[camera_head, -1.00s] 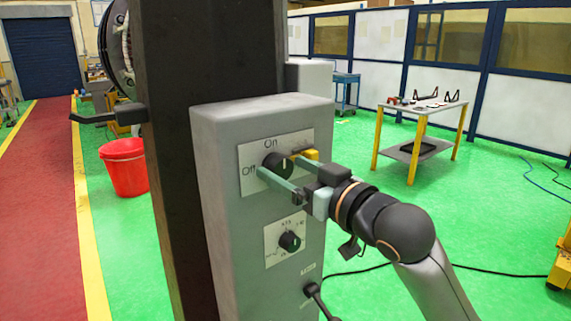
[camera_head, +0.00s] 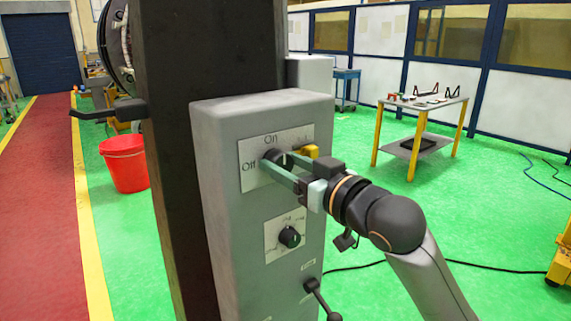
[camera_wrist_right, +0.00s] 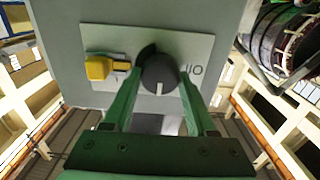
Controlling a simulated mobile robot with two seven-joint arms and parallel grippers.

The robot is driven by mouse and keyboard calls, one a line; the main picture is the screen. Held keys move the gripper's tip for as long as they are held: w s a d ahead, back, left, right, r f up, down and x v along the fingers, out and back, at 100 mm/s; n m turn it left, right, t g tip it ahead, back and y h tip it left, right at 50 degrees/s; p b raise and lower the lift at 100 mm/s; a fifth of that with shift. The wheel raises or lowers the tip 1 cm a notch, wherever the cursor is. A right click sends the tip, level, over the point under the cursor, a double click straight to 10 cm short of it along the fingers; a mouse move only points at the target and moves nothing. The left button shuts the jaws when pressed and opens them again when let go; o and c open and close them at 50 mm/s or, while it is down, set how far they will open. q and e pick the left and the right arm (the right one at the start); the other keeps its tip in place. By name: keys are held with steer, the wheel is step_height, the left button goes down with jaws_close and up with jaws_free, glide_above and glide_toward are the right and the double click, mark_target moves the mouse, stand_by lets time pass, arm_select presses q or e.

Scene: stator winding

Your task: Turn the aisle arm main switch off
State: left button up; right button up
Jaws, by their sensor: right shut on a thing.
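The main switch is a black round knob (camera_head: 274,157) on a white plate (camera_head: 248,178) lettered On above and Off at the left, high on a grey control box (camera_head: 232,222). My right gripper (camera_head: 277,160) is shut on the knob, with one green finger on each side. In the right wrist view the knob (camera_wrist_right: 160,73) sits between the fingertips of the gripper (camera_wrist_right: 160,85). Its white mark points toward the bottom of that picture, and the Off lettering shows upside down at the right. The left gripper is not in view.
A yellow piece (camera_head: 311,151) sits on the plate right of the knob. A smaller dial (camera_head: 289,237) and a black lever (camera_head: 320,297) are lower on the box. A dark column (camera_head: 212,60) stands behind. A red bucket (camera_head: 125,165) and a worktable (camera_head: 420,107) stand apart.

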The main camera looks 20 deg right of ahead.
steer(key=c, duration=0.3)
steer(key=shift+r+n+p, duration=0.1)
steer(key=shift+n+p, duration=1)
steer(key=n+p, duration=0.2)
steer(key=shift+a+n, duration=0.1)
steer(key=shift+n, duration=0.2)
steer(key=n+p, duration=0.4)
steer(key=n, duration=0.1)
steer(key=shift+s+a, duration=0.1)
steer(key=n+p, duration=0.1)
steer(key=n, duration=0.3)
steer(key=shift+f, duration=0.2)
steer(key=shift+f+n+p, duration=0.15)
steer(key=shift+n+p, duration=0.2)
steer(key=shift+n, duration=1.65)
